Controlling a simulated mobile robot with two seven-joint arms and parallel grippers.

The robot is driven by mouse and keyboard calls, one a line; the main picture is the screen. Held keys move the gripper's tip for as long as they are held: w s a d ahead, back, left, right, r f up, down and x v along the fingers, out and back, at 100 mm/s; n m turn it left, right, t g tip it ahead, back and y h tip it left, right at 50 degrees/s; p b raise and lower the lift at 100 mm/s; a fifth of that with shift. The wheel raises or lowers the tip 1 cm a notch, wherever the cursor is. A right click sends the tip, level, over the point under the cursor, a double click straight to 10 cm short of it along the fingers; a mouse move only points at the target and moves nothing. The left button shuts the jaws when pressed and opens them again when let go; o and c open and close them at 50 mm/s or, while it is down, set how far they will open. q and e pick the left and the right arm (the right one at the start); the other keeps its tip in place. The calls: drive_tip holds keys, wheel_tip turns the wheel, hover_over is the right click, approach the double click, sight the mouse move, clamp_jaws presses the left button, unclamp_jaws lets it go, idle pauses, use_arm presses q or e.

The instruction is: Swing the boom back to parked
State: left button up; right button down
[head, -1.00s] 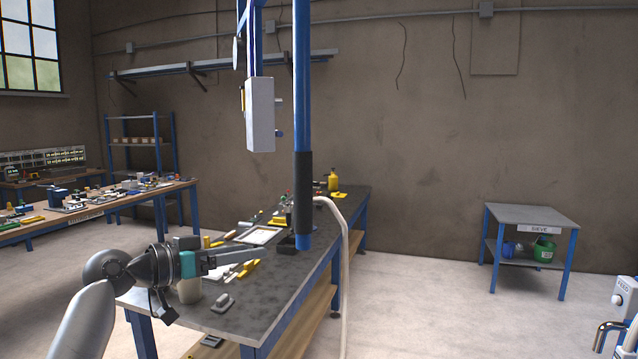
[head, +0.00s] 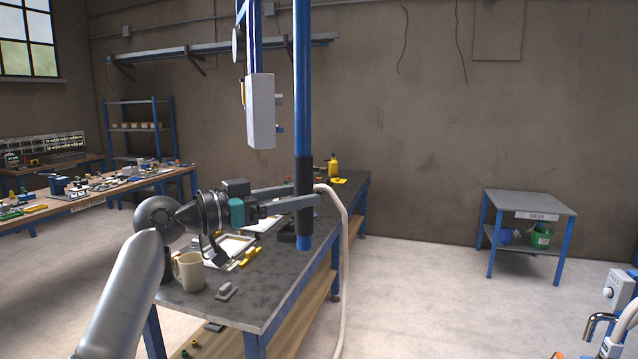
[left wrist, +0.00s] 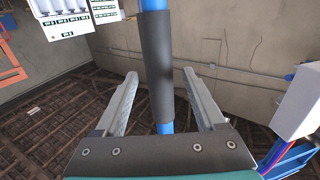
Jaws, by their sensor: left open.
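The boom's blue vertical bar (head: 302,85) hangs down in the head view, with a black grip sleeve (head: 304,180) near its lower end. The sleeve also shows in the left wrist view (left wrist: 156,62). My left gripper (head: 308,194) is open, with its fingers on either side of the bar around the sleeve's height. In the left wrist view the bar stands between the two fingers (left wrist: 160,95), with a gap to each. A grey control box (head: 261,112) hangs left of the bar. My right gripper is not in view.
A dark-topped workbench (head: 255,308) stands below, with a mug (head: 189,272), trays and small items. A pale hose (head: 345,270) hangs beside its right edge. A small table marked SIEVE (head: 530,204) stands at right. Open floor lies between them.

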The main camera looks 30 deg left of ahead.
use_arm(q)
drive_tip(key=shift+p+x, duration=0.7)
drive_tip(key=shift+x, duration=1.95)
clamp_jaws()
